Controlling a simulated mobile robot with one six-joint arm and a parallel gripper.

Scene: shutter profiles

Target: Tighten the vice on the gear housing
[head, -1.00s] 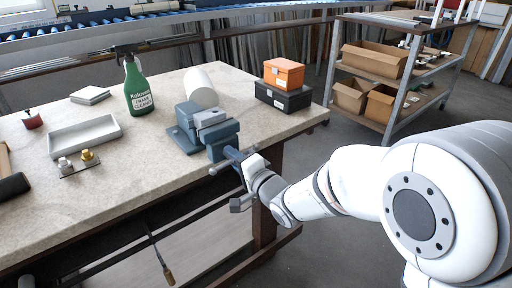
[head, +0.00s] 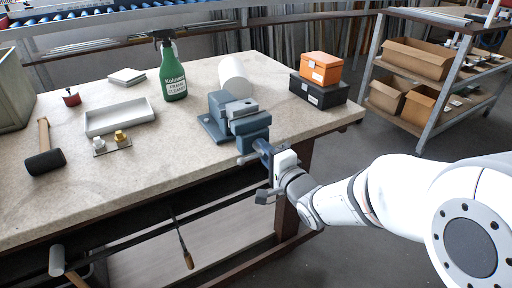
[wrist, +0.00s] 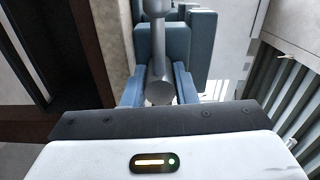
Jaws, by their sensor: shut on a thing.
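The blue-grey vice (head: 222,122) stands at the front right edge of the workbench. Lighter grey metal shows at its jaws, but I cannot tell whether this is the gear housing or part of the vice. My gripper (head: 264,155) is at the front of the vice, just beyond the bench edge, shut on the vice handle (head: 244,160). In the wrist view, the round grey handle (wrist: 160,88) lies between my two blue-grey fingers, with the vice body (wrist: 203,45) behind it. The handle's far end is hidden.
On the workbench (head: 130,175) are a green spray bottle (head: 172,75), a white cylinder (head: 234,76), an orange box (head: 320,68) on a black case (head: 318,92), a grey tray (head: 120,117) and a mallet (head: 45,155). A shelf with cardboard boxes (head: 418,58) stands right.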

